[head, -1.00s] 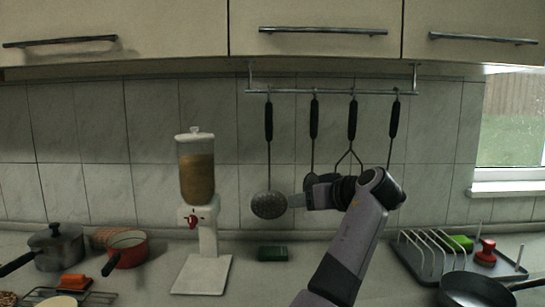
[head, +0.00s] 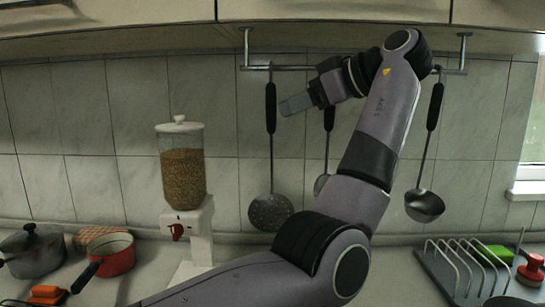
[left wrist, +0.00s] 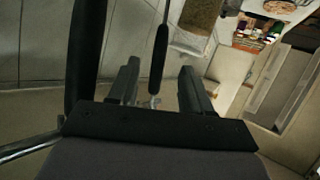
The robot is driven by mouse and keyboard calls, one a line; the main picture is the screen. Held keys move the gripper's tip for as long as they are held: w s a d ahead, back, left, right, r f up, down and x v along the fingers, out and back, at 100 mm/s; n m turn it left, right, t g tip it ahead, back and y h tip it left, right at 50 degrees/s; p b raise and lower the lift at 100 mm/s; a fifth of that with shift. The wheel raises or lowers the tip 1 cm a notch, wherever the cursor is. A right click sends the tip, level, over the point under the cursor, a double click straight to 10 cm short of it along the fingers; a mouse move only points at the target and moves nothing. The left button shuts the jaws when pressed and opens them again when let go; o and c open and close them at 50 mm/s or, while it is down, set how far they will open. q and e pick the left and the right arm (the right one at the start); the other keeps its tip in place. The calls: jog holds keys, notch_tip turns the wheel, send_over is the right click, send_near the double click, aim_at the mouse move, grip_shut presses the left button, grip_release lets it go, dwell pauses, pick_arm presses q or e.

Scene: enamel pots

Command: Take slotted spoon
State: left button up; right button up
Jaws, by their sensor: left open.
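The slotted spoon (head: 270,211) hangs upright from the wall rail (head: 300,68), with its perforated round head low and its black handle high. My left gripper (head: 287,104) is open at the height of that handle, its tips just to the right of it. In the left wrist view a black handle (left wrist: 158,58) lines up between the two open fingers (left wrist: 160,84). I cannot tell whether it is between the jaws or just beyond them. My right gripper is not in view.
A ladle (head: 424,205) hangs to the right; another utensil (head: 322,184) hangs partly behind my arm. A cereal dispenser (head: 183,175) stands to the left. The red pot (head: 118,255), dark pot (head: 34,252) and dish rack (head: 465,265) stand on the counter. Cabinets (head: 120,15) hang just above the rail.

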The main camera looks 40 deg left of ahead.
aim_at(272, 115)
pick_arm(q)
jog(key=x, duration=0.9)
jog(key=shift+s+a+f, duration=0.1)
jog(key=shift+a+f, duration=0.05)
jog(key=shift+a, duration=0.2)
grip_shut()
